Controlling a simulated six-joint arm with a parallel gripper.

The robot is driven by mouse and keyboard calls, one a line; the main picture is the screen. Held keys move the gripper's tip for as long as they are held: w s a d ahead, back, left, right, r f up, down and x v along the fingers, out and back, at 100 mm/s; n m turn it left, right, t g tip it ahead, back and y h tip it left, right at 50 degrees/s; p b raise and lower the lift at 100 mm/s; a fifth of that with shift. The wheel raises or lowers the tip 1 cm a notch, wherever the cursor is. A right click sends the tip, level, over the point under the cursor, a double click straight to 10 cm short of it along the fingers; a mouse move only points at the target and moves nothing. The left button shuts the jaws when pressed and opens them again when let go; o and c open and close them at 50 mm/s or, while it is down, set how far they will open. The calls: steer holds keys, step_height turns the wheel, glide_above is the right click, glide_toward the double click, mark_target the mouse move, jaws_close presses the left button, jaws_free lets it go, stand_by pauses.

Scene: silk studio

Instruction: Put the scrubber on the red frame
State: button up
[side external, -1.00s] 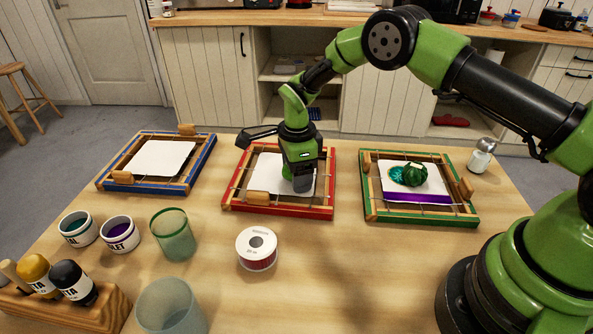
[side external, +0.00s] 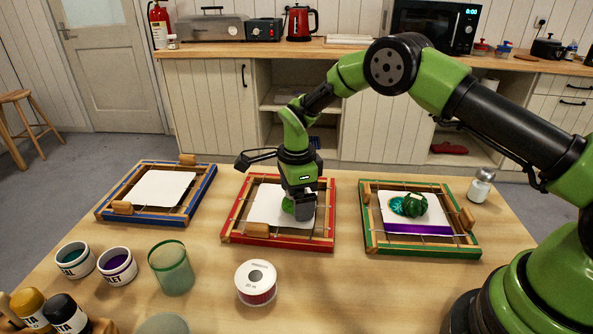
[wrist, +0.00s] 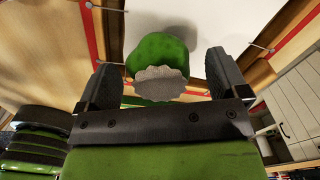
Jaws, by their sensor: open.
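The scrubber looks like a rounded green thing with a pale scalloped edge; it shows in the wrist view (wrist: 158,48) between my gripper's fingers (wrist: 162,70). In the side view a bit of its green (side external: 289,205) shows beside the dark fingers. It is at the white cloth of the red frame (side external: 290,243), right of the cloth's middle. My gripper (side external: 301,209) is low over this frame, pointing down and open, a finger on each side of the scrubber. Gaps show between the scrubber and the fingers in the wrist view. Its contact with the cloth is mostly hidden.
A blue frame (side external: 157,220) lies left and a green frame (side external: 420,250) right, with a crumpled green thing (side external: 413,206) on its painted cloth. A ribbon spool (side external: 256,283), a green cup (side external: 172,268) and paint pots (side external: 117,266) stand in front. A shaker (side external: 481,186) is at back right.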

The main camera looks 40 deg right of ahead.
step_height(320, 180, up, 10)
steer(key=shift+r, duration=0.15)
steer(key=s+d+r+n+t+y, duration=0.1)
steer(key=s+r+n+t, duration=0.1)
steer(key=s+r+n, duration=0.45)
steer(key=s+r+n+t, duration=0.15)
steer(key=s+r, duration=0.25)
steer(key=r, duration=0.5)
steer(key=s+n+t+y, duration=0.1)
steer(key=s+n+t, duration=0.2)
steer(key=s+n, duration=0.7)
steer(key=s+r, duration=0.1)
steer(key=s, duration=0.5)
steer(key=shift+d+n+t, duration=0.25)
steer(key=shift+n+t, duration=0.05)
steer(key=shift+t, duration=0.05)
